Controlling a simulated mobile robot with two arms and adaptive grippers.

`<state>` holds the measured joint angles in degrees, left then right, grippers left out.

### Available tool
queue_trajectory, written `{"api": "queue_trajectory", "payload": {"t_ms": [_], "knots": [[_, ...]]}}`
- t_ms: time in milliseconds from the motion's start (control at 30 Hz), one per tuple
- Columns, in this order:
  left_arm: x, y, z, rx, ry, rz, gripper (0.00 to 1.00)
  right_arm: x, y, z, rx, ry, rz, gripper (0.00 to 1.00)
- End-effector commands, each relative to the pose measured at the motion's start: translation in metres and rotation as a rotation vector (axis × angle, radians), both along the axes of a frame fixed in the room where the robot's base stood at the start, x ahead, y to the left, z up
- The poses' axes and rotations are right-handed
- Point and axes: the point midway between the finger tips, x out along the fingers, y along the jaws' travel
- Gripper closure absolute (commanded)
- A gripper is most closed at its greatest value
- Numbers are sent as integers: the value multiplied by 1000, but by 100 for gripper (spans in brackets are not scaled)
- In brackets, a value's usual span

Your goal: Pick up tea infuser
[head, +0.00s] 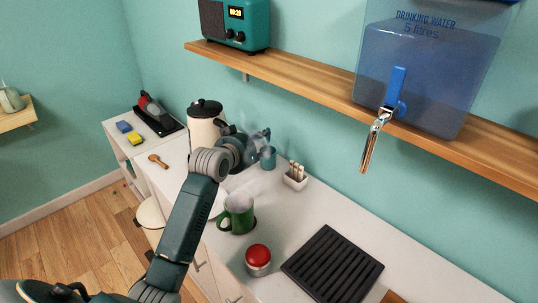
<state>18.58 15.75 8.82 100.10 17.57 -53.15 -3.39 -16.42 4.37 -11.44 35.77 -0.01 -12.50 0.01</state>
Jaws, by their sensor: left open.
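I cannot make out a tea infuser for certain. A long silver metal piece (371,145) hangs below the blue tap of the water tank, and I cannot tell whether it is the infuser. My left gripper (264,140) is open above the back of the white counter, close to the wall. A small teal cup (269,160) stands just below its fingertips, partly covered by them. I see nothing held between the fingers. My left arm and gripper hide part of the counter. My right gripper is not in view.
A green mug (237,214), a red-lidded jar (258,260), a black slatted tray (332,266) and a white holder (295,180) stand on the counter (310,214). A cream canister (204,126) is left of my gripper. A wooden shelf (310,89) carries the water tank (425,70).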

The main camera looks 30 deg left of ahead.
Motion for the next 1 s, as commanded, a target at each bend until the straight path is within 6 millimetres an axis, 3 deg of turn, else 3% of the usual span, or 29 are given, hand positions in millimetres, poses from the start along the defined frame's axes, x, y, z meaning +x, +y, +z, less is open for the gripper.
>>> {"api": "queue_trajectory", "payload": {"t_ms": [100, 200, 300, 600, 967, 1000], "knots": [[13, 0, -5, 0, 1, -1, 59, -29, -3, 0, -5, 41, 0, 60], [17, 0, -7, 1, 1, 0, 59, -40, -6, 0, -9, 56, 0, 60], [24, -1, -8, 0, 1, 0, 59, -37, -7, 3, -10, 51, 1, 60], [59, -3, -20, 1, 1, 1, 59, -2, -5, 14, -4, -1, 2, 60], [66, -3, -24, 2, 0, 0, 59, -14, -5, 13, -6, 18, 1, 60], [66, -3, -24, 2, 0, 0, 64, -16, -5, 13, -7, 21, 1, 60]]}}
